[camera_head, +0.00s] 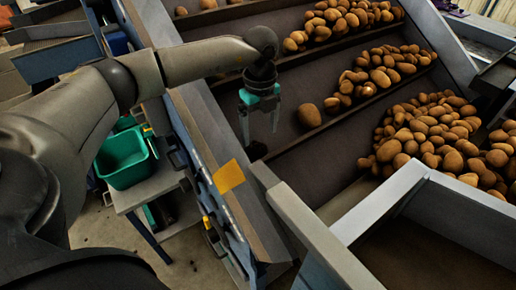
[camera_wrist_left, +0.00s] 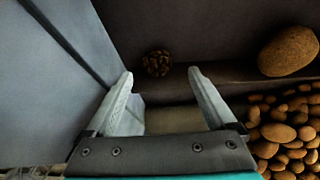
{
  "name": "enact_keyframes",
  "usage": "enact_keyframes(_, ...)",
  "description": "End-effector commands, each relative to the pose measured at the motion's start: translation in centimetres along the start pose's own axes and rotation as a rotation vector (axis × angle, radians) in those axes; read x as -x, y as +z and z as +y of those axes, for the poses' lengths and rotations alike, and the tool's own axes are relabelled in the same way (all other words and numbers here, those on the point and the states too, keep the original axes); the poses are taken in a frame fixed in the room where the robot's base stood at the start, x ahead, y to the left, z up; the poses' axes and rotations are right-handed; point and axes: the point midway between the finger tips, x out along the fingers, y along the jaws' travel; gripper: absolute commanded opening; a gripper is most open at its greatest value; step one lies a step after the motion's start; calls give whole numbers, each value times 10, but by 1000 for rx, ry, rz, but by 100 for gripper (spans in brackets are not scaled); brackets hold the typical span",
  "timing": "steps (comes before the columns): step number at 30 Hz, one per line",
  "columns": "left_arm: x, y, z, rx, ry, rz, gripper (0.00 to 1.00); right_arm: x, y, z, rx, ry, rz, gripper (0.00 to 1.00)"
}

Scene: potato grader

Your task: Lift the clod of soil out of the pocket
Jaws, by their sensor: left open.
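The clod of soil (camera_wrist_left: 157,63) is a small, dark, lumpy ball in the pocket of the belt, near the blue-grey side wall. In the head view the dark clod (camera_head: 256,150) shows just below my fingers, partly lost in shadow. My left gripper (camera_head: 260,130) is open and points down above it. In the left wrist view my open fingertips (camera_wrist_left: 161,74) stand to either side of the clod's line, with the clod just beyond them; nothing is between the fingers. My right gripper is in neither view.
A single large potato (camera_head: 309,115) lies in the same pocket, to the right of the clod; it also shows in the wrist view (camera_wrist_left: 288,52). Several potatoes (camera_head: 420,135) fill the neighbouring pockets. The grader's side wall (camera_wrist_left: 60,70) is close on the left. A green bin (camera_head: 124,160) stands outside the grader.

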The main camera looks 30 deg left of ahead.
Motion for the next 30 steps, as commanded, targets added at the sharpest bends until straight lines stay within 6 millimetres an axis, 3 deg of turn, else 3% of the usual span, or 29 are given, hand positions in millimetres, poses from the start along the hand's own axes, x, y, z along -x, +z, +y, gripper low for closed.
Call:
enact_keyframes(9,-45,1,4,1,3,1,89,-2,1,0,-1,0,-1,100)
enact_keyframes(18,-48,1,3,0,1,0,88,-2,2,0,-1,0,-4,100)
enact_keyframes(30,-47,1,3,0,1,1,43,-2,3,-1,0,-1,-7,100)
